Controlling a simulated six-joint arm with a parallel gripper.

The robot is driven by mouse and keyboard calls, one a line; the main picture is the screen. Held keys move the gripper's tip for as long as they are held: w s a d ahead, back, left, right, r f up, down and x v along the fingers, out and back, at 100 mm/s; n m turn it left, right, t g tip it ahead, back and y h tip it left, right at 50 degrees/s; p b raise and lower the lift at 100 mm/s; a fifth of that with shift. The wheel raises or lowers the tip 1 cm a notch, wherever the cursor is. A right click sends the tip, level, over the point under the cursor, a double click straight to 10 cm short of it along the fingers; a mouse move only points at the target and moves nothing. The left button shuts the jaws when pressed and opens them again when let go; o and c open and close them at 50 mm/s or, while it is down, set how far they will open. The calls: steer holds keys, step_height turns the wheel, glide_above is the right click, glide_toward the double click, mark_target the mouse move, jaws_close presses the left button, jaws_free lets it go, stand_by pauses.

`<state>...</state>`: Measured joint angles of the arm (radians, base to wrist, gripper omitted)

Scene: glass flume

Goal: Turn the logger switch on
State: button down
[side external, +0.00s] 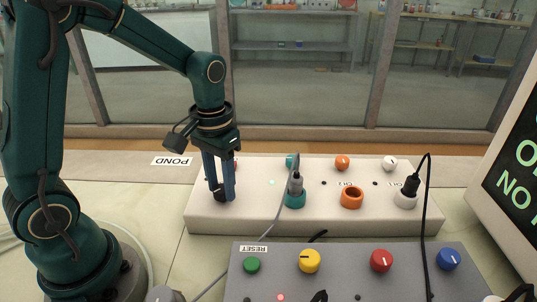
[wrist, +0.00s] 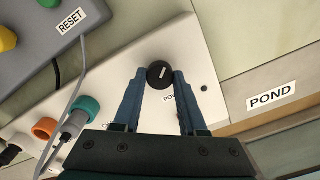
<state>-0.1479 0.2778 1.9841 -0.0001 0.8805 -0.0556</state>
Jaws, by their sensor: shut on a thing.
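The logger is a long white box (side external: 330,222) with a row of sockets and knobs. Its switch is a round black knob (wrist: 160,75) with a white line on top, beside a partly hidden label starting "PO". The line runs nearly upright in the wrist view, tilted slightly right at its top. My gripper (side external: 221,195) points down at the left end of the box, with its two blue fingers shut on the black knob, one on each side. In the side view the fingers mostly hide the knob.
Teal (side external: 295,199), orange (side external: 351,198) and white sockets (side external: 405,200) stand right of my gripper; plugs with cables fill the teal and white ones. A grey panel (side external: 340,275) with coloured knobs lies in front. A screen (side external: 510,160) stands at right. Glass panes rise behind.

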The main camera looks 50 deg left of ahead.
mark_target(222, 188)
steer(key=m, duration=0.4)
steer(key=shift+m, duration=2.1)
steer(key=shift+c, duration=2.3)
jaws_free()
steer(key=shift+r, duration=2.6)
